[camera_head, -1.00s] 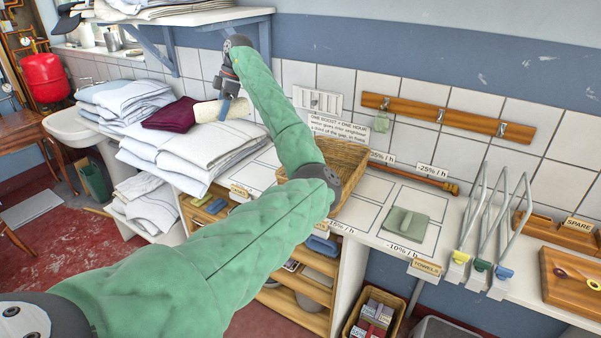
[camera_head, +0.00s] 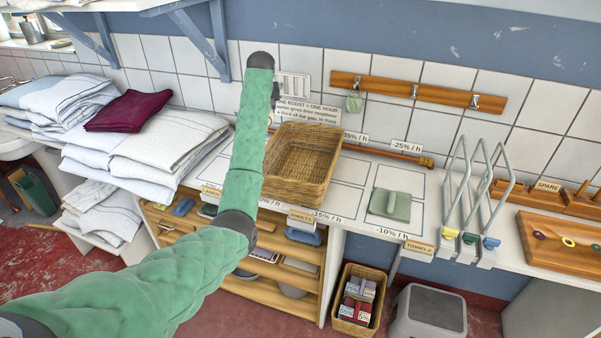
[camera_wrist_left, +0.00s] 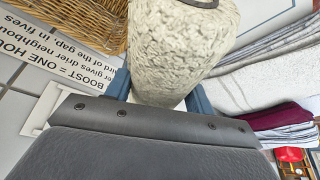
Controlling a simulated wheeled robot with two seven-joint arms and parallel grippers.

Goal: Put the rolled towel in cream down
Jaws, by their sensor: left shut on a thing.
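The rolled towel in cream (camera_wrist_left: 180,50) fills the top middle of the left wrist view. My left gripper (camera_wrist_left: 160,92) is shut on it, with a blue finger at each side. Part of a dark ring or loop shows at the top edge of that view; I cannot tell what it is. In the head view my left arm reaches up to the wall behind the counter, just left of the wicker basket (camera_head: 300,165). The arm hides the gripper and towel there. The basket looks empty and also shows in the left wrist view (camera_wrist_left: 95,22). My right gripper is out of view.
Folded linen stacks (camera_head: 165,150) and a dark red towel (camera_head: 130,110) lie left of the arm. Marked panels on the counter (camera_head: 345,200) are bare right of the basket, except for a green pad (camera_head: 390,205). Wire racks (camera_head: 480,205) stand farther right.

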